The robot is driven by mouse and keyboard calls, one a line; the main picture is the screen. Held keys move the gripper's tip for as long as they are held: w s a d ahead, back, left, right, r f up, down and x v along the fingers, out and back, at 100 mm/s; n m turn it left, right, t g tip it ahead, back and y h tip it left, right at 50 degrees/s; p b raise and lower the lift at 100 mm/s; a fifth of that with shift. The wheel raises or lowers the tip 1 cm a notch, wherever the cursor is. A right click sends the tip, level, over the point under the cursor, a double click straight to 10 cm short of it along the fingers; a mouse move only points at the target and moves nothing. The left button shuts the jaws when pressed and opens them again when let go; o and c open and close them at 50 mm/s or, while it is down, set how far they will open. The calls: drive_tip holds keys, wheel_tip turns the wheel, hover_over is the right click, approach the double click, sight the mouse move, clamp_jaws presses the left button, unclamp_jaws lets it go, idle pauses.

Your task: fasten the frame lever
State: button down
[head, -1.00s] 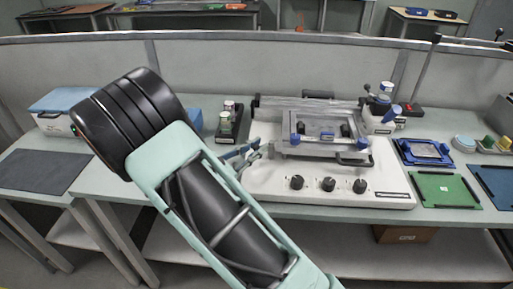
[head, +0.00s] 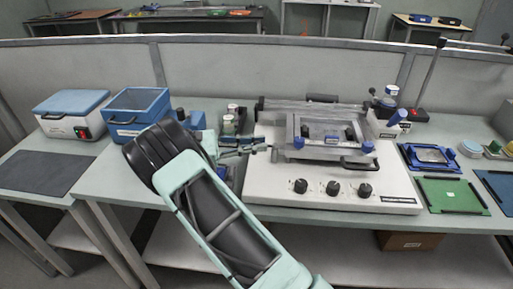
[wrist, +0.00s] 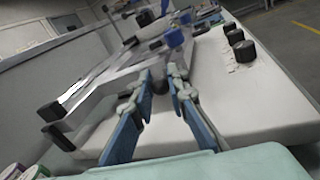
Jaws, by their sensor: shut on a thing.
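The stencil printer (head: 330,195) is a white machine with a grey metal frame (head: 330,140) on top, blue knobs and a black front handle (head: 360,164). My gripper (head: 272,151) is at the printer's left edge, beside the frame, its fingers pointing right. In the wrist view my gripper (wrist: 161,80) has its two blue-and-grey fingers around a small dark piece (wrist: 159,84), which looks like the frame lever's end. The fingers hide most of it, and I cannot tell the lever's angle. The frame lies low over the white base.
Black knobs (head: 332,188) line the printer's front. A tall lever (head: 432,75) rises at the back right. Jars (head: 229,122) stand just behind my gripper. A green board (head: 450,195) lies right.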

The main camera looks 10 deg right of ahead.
drive_tip(key=shift+w+m+g, duration=0.25)
drive_tip(key=shift+m+g, duration=0.35)
drive_tip(key=shift+g, duration=0.4)
drive_tip(key=c, duration=1.9)
unclamp_jaws()
drive_tip(key=shift+w+a, duration=0.2)
drive_tip(key=shift+a, duration=1)
drive_tip(key=shift+w+a, duration=0.15)
drive_tip(key=shift+a, duration=1.1)
drive_tip(key=shift+w+a, duration=0.2)
drive_tip(key=shift+a, duration=1)
